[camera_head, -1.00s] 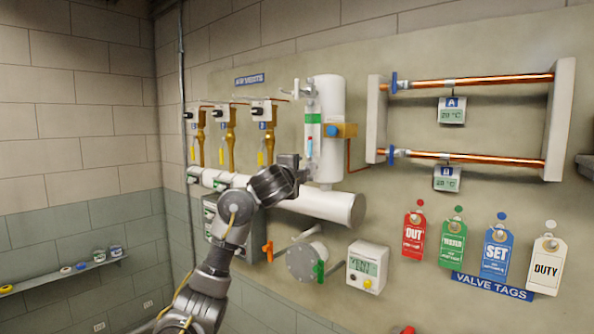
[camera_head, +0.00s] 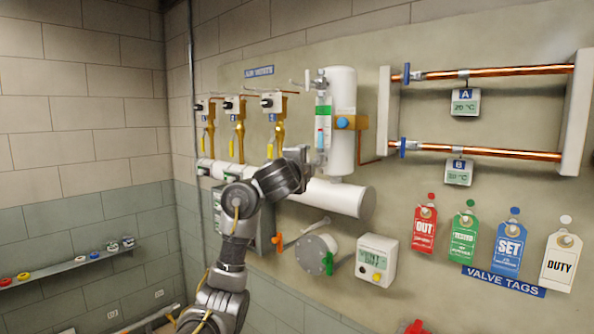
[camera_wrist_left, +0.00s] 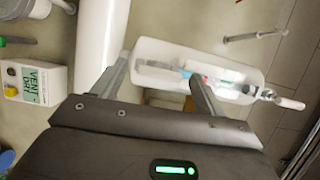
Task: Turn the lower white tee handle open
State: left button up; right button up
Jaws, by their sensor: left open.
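A white upright cylinder (camera_head: 342,120) with a sight glass (camera_head: 323,115) on its left side is on the wall; both also show in the left wrist view, the sight glass (camera_wrist_left: 215,80) with blue and red marks. An upper white tee handle (camera_head: 307,80) stands at the sight glass's top. The lower white tee handle cannot be made out clearly; my left gripper (camera_head: 303,156) covers that spot in the head view. In the left wrist view my left gripper (camera_wrist_left: 157,70) is open, its fingers apart before the cylinder's lower end. My right gripper is not in view.
A thick white horizontal pipe (camera_head: 335,196) runs just below the gripper. A round flange (camera_head: 315,255) with orange and green levers and a display box (camera_head: 376,261) are lower. Brass vents (camera_head: 240,135) are to the left, copper pipes (camera_head: 490,72) to the right.

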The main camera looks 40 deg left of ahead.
pick_arm(q)
jog(key=p+v, duration=0.3)
jog(key=v, duration=0.5)
jog(key=shift+s, duration=0.2)
dwell(0.7)
